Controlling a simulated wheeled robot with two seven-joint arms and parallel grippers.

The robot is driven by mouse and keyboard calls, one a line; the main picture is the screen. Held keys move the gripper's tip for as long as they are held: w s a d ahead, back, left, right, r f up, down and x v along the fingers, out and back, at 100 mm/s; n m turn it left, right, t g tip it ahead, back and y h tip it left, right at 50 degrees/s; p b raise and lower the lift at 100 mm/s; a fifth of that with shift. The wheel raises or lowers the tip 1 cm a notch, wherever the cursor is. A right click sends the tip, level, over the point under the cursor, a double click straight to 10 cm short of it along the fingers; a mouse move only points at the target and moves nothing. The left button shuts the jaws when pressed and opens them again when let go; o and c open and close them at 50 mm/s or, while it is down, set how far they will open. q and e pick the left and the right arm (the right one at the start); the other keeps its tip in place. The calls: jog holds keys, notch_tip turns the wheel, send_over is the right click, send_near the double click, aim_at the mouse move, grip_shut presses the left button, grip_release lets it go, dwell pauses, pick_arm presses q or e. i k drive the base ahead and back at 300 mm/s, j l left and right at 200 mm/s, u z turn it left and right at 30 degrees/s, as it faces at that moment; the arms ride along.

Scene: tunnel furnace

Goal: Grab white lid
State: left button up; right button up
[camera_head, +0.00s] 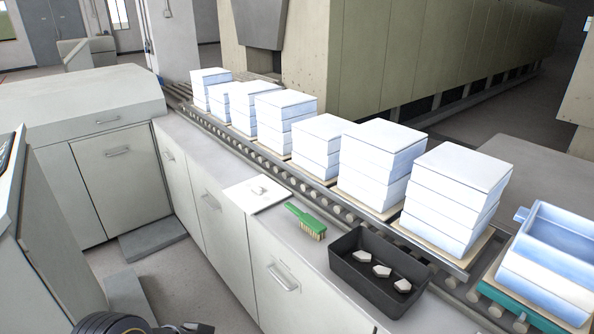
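The open blue-white box (563,238) at the far right has no cover and tops a short stack. A dark part of my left arm shows at the bottom edge, and what seems to be my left gripper (190,328) is cut off by the frame. It is well below and apart from the lid, and its fingers cannot be made out. My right gripper is not in view.
A green brush (305,221) lies right of the lid. A black tray (352,277) holds several pale pieces. Behind the counter, a roller conveyor (338,211) carries several stacks of white boxes, such as the tall one (458,190). The floor left of the counter is partly open.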

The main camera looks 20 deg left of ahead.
aim_at(254, 195)
jog(key=i+j+u, duration=0.1)
jog(key=u, duration=0.75)
jog(key=i+j+u, duration=0.15)
jog(key=i+u, duration=0.7)
jog(key=i+l, duration=0.1)
jog(key=i, duration=0.25)
jog(key=i+l+u, duration=0.1)
jog(key=i, duration=0.3)
